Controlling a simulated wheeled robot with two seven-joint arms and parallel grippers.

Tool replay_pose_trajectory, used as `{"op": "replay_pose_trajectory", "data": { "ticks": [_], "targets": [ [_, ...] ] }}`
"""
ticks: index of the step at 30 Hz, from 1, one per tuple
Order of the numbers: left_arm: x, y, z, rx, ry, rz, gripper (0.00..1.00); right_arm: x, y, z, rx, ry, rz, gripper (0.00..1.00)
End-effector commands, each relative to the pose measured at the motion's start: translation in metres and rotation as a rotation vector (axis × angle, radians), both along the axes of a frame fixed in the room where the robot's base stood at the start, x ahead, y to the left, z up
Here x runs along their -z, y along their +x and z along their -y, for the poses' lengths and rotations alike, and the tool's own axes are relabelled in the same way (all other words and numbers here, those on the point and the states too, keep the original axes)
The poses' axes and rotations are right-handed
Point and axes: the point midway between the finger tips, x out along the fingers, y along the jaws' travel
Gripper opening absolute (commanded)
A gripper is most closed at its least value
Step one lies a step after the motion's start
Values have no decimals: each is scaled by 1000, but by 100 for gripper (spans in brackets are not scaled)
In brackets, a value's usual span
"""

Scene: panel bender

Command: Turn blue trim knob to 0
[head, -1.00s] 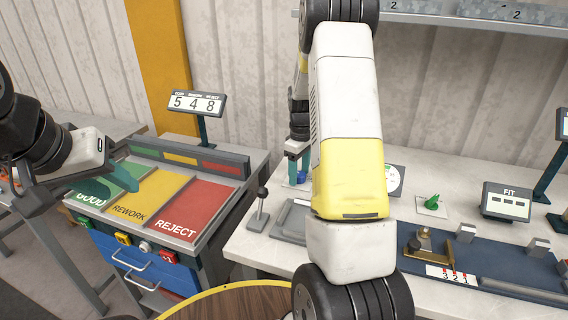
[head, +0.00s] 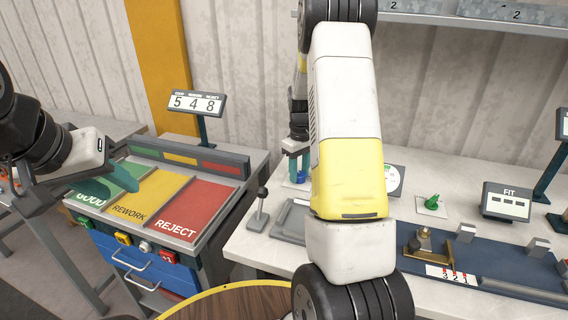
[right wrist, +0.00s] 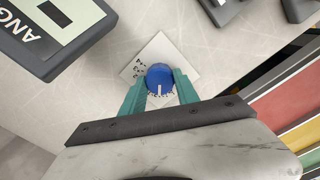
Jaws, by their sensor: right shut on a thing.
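The blue trim knob (right wrist: 159,77) sits on a square white plate (right wrist: 137,66) with small printed marks. In the right wrist view its white pointer line points down toward my palm. My right gripper (right wrist: 160,82) has its teal fingers shut on the knob's two sides. In the head view the knob (head: 301,177) shows small, low between the right fingers (head: 299,168), partly hidden by my arm. My left gripper (head: 122,178) hangs over the sorting trays at left, away from the knob; its finger gap cannot be made out.
A dark display box (right wrist: 58,30) stands near the knob plate. The good, rework and reject tray (head: 190,205) is left of the bench. A lever (head: 260,210) stands at the bench's left edge. A green knob (head: 432,202) and FIT display (head: 507,202) are to the right.

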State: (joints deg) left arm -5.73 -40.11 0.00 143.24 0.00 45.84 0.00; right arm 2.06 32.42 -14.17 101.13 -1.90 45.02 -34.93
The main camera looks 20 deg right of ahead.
Motion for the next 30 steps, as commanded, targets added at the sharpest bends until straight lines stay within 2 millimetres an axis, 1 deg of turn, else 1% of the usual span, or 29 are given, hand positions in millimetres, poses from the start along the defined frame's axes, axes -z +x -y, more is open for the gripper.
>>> {"op": "replay_pose_trajectory", "data": {
  "ticks": [9, 18, 24, 30],
  "targets": [
    [0, 0, 0, 0, 0, 0, 36, 0, 0, 1, 301, -1, 0, 0],
    [0, 0, 0, 0, 0, 0, 36, 0, 0, 1, 553, -1, 0, 0],
    [0, 0, 0, 0, 0, 0, 36, 0, 0, 1, 672, -1, 0, 0],
    [0, 0, 0, 0, 0, 0, 36, 0, 0, 2, 744, -1, 0, 0]
  ]
}}
